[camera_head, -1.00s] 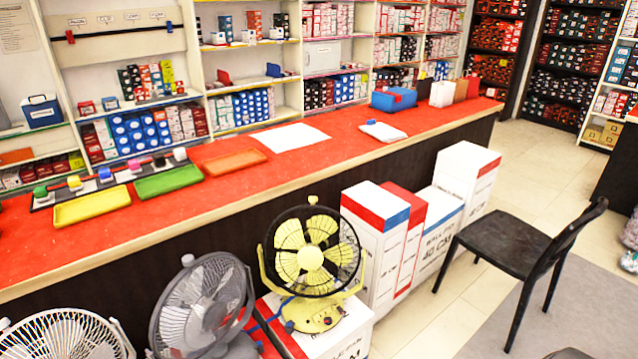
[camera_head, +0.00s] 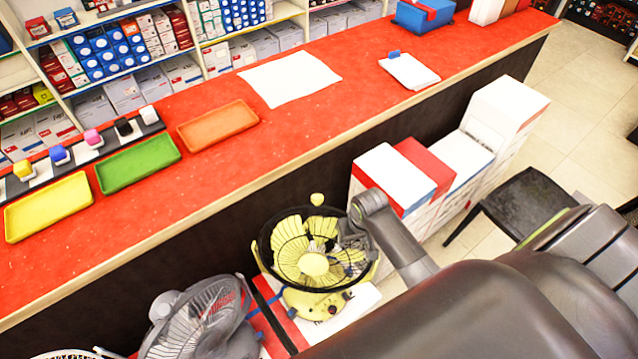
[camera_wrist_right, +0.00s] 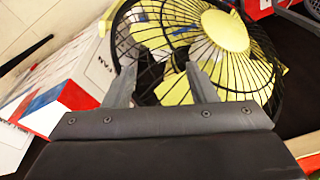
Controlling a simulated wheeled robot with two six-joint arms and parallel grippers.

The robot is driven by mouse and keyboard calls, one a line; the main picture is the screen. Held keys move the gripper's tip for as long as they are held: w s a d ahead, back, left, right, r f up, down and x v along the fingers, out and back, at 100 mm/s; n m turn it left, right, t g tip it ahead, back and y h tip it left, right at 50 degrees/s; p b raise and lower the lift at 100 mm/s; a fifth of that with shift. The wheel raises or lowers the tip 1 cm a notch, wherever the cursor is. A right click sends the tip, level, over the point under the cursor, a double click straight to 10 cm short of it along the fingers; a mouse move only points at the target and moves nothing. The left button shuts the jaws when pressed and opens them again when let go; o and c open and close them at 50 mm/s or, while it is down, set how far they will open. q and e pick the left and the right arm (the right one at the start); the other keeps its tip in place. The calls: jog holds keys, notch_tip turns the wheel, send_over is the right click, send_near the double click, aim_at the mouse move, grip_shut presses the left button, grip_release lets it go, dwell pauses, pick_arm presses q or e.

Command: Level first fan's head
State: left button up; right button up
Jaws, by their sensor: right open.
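A yellow fan (camera_head: 314,264) with a black wire guard stands on a white and red box, its head facing up toward the head camera. A grey fan (camera_head: 197,325) stands to its left. Which one is the first fan is not marked. My right gripper (camera_head: 350,240) is at the right edge of the yellow fan's guard. In the right wrist view, my right gripper (camera_wrist_right: 160,85) is open, its two fingers apart in front of the yellow fan's guard (camera_wrist_right: 205,45). I cannot tell whether they touch it. My left gripper is not in view.
A red counter (camera_head: 330,110) runs behind the fans, with yellow, green and orange trays on it. Tall boxes (camera_head: 395,180) stand right of the yellow fan, close to my right arm. A black chair (camera_head: 525,200) stands farther right. A white fan (camera_head: 65,355) shows at the bottom left.

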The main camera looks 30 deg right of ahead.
pick_arm(q)
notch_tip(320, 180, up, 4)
jog(key=p, duration=0.3)
pick_arm(e)
jog(key=w+a+r+m+g+y, duration=0.1)
jog(key=w+r, duration=0.5)
jog(key=r, duration=0.6)
jog(key=w+a+r, duration=0.1)
jog(key=w+r, duration=0.5)
jog(key=r, duration=0.6)
jog(key=b, duration=0.8)
send_over(318, 197)
jog(key=f, duration=1)
jog(key=shift+s+d, duration=0.15)
jog(key=shift+d, duration=0.2)
jog(key=f, duration=0.5)
jog(key=f+p, duration=0.1)
jog(key=f, duration=0.1)
jog(key=shift+a+f, duration=0.35)
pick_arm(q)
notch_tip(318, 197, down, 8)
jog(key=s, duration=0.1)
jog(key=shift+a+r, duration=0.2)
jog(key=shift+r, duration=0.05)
pick_arm(e)
grip_shut()
